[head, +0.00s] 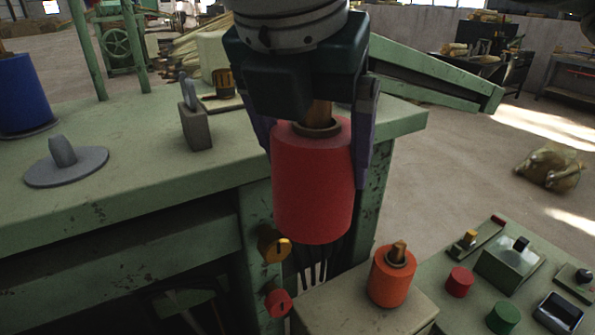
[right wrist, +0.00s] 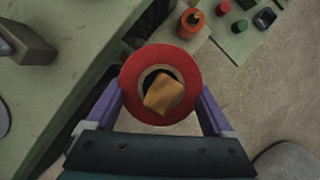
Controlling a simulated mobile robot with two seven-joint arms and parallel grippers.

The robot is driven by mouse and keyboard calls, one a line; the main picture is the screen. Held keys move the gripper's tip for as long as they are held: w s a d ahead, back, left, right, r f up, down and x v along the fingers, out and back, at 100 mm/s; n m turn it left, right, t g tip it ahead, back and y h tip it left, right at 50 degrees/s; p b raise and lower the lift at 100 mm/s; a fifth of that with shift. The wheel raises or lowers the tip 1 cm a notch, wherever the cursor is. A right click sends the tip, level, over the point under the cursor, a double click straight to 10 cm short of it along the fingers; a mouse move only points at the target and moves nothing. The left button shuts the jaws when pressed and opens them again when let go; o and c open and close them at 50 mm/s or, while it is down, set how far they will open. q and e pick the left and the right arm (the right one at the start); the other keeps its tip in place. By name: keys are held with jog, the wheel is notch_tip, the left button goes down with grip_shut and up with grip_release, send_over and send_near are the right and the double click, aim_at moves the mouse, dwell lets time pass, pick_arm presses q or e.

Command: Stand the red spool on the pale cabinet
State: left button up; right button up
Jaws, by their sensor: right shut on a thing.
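The red spool (head: 312,190) hangs upright between the fingers of my right gripper (head: 318,165), which is shut on its sides. In the right wrist view I look down on the red spool (right wrist: 131,85) and its wooden core, with a purple finger on each side. In the head view, the spool is in front of the green bench edge, above and left of a pale cabinet top (head: 345,307). An orange spool (head: 391,274) stands on that top, and it also shows in the right wrist view (right wrist: 191,23). My left gripper is not in view.
The green bench (head: 150,175) fills the left, with a grey disc and peg (head: 66,166), a grey block (head: 195,127) and a blue spool (head: 25,95). A control panel (head: 490,315) with buttons stands at lower right. Bare pale top shows left of the orange spool.

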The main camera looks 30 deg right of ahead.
aim_at(336, 200)
jog(key=w+d+f+n+t+y+b, duration=0.2)
jog(key=w+d+f+n+y+b, duration=0.1)
jog(key=d+f+n+b, duration=0.75)
jog(key=f+m+b, duration=0.1)
jog(key=f, duration=1.3)
jog(key=a+f+m+b, duration=0.1)
jog(key=f, duration=0.6)
jog(key=shift+m+b, duration=0.35)
jog(key=o, duration=1.4)
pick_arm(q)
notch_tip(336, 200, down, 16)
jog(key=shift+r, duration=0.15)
